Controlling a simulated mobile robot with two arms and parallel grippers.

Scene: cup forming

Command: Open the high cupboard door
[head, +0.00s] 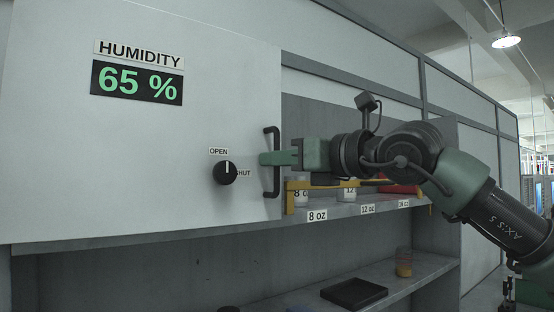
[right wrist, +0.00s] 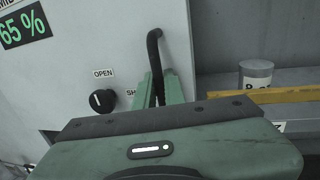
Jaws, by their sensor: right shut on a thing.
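The high cupboard door (head: 120,170) is a large pale panel on the left of the head view. Its dark bar handle (head: 276,182) stands upright near the door's right edge; it also shows in the right wrist view (right wrist: 154,48). My right gripper (head: 268,159) is shut on this handle, with its green fingers on either side of the bar. A round black knob (head: 225,173) sits on the door left of the handle, its white mark pointing up, with OPEN and SHUT labels by it. My left gripper is not in view.
Right of the door edge, a shelf (head: 335,210) is exposed, with labelled cups (head: 347,195) behind a yellow rail (head: 297,186). My right arm crosses in front of the upper shelf.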

